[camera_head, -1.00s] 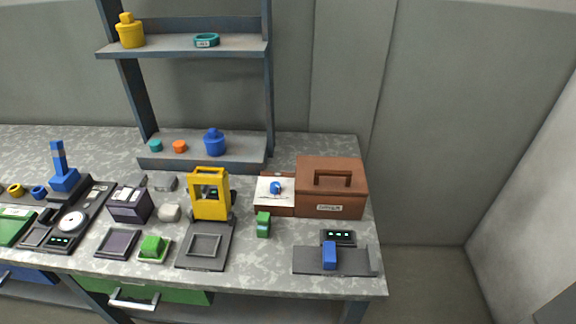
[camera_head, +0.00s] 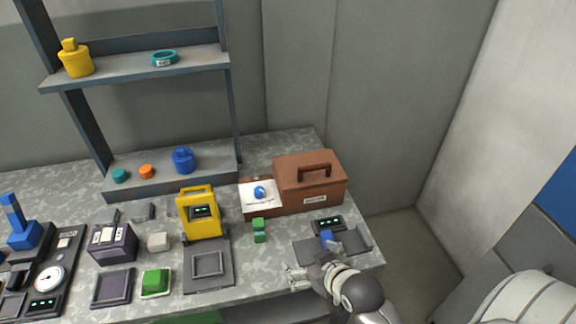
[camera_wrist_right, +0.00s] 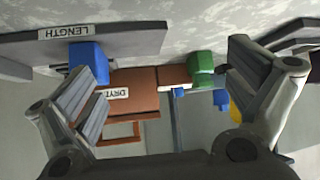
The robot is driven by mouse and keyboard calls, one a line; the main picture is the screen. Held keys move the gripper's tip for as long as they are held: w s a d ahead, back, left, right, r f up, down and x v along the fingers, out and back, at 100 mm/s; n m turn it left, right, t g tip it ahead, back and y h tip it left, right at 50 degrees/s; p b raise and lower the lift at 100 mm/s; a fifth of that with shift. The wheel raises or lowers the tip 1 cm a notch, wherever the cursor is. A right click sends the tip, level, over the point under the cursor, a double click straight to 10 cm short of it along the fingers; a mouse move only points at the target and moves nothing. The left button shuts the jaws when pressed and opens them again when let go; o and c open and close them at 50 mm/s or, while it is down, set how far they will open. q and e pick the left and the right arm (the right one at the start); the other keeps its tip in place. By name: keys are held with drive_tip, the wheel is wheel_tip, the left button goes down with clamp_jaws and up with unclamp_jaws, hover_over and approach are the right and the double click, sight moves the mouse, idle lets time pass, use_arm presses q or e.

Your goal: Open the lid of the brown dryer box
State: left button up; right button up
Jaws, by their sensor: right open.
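The brown dryer box (camera_head: 296,195) stands at the back right of the table. Its lid (camera_head: 296,163) is down, with an arched brown handle (camera_head: 314,169) on top. A lower brown section at its left carries a white panel with a blue piece (camera_head: 260,192). My right gripper (camera_head: 315,262) is open, in front of the box over the table's front edge. My left gripper is not in view.
A grey length gauge (camera_head: 356,241) with a blue block (camera_head: 327,239) lies close to my right gripper, below a small display (camera_head: 328,224). A green block (camera_head: 259,230) stands left of the box. A yellow frame (camera_head: 198,212) and shelf (camera_head: 170,186) are further left.

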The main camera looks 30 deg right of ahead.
sight(315, 168)
drive_tip(key=w+r, duration=0.1)
drive_tip(key=w+r+t, duration=0.1)
drive_tip(key=shift+w+d, duration=0.15)
drive_tip(key=shift+w, duration=0.25)
drive_tip(key=w+d+r+t, duration=0.1)
drive_tip(key=w+d+r+m+t+h, duration=0.1)
drive_tip(key=w, duration=0.1)
drive_tip(key=shift+d, duration=0.3)
drive_tip(key=w+d+r+m+t+h, duration=0.2)
drive_tip(key=w+d+r+t+h, duration=0.1)
drive_tip(key=w+d+r+t, duration=0.25)
drive_tip(key=shift+g, duration=0.35)
drive_tip(key=x, duration=0.3)
drive_tip(key=d+p+x, duration=0.1)
drive_tip(key=x, duration=0.2)
drive_tip(key=d+x, duration=0.1)
drive_tip(key=x, duration=0.2)
drive_tip(key=shift+w+d+p, duration=0.1)
drive_tip(key=shift+w+p, duration=0.05)
drive_tip(key=shift+p, duration=0.2)
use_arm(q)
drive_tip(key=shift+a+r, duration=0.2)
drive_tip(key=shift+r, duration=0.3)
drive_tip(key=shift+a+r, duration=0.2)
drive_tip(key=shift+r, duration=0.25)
